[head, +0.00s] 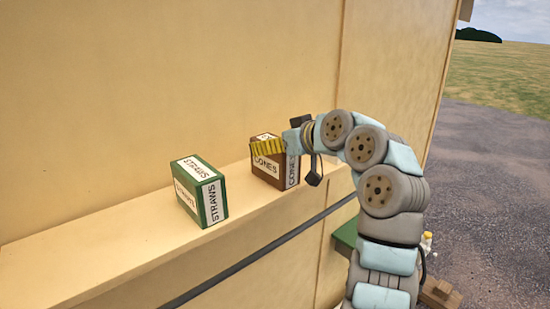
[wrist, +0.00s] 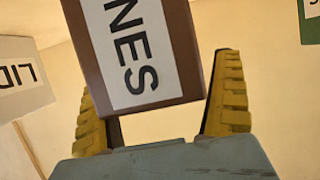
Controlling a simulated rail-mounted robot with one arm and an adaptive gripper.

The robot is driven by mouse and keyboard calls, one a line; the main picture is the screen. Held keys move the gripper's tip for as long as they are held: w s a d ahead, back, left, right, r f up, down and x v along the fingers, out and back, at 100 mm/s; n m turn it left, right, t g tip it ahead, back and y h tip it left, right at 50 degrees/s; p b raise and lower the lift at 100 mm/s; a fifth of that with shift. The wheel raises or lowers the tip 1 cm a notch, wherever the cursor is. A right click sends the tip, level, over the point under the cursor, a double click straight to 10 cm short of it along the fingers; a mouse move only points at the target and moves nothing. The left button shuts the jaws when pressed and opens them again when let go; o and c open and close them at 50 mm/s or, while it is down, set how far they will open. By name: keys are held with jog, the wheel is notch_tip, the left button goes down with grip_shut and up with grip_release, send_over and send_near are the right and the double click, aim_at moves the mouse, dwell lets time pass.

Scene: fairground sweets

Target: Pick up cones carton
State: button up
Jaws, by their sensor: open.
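The cones carton (head: 268,173) is a brown box with white labels, standing upright on the ledge against the wall. My gripper (head: 264,147) is at its upper part in the head view, with a yellow finger across the front face near the top. In the wrist view the cones carton (wrist: 143,50) shows its white label reading "NES", and its near end lies between the two yellow fingers of my open gripper (wrist: 158,85). A narrow gap shows on the right side of the carton; contact on the left cannot be told.
A green straws carton (head: 201,190) stands on the ledge (head: 110,250) to the left, clear of my gripper. In the wrist view a pale box marked "LID" (wrist: 22,78) is at the left, and a green box corner (wrist: 311,28) is at the upper right.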

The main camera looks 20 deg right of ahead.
jog(key=c, duration=1.4)
jog(key=shift+o, duration=0.2)
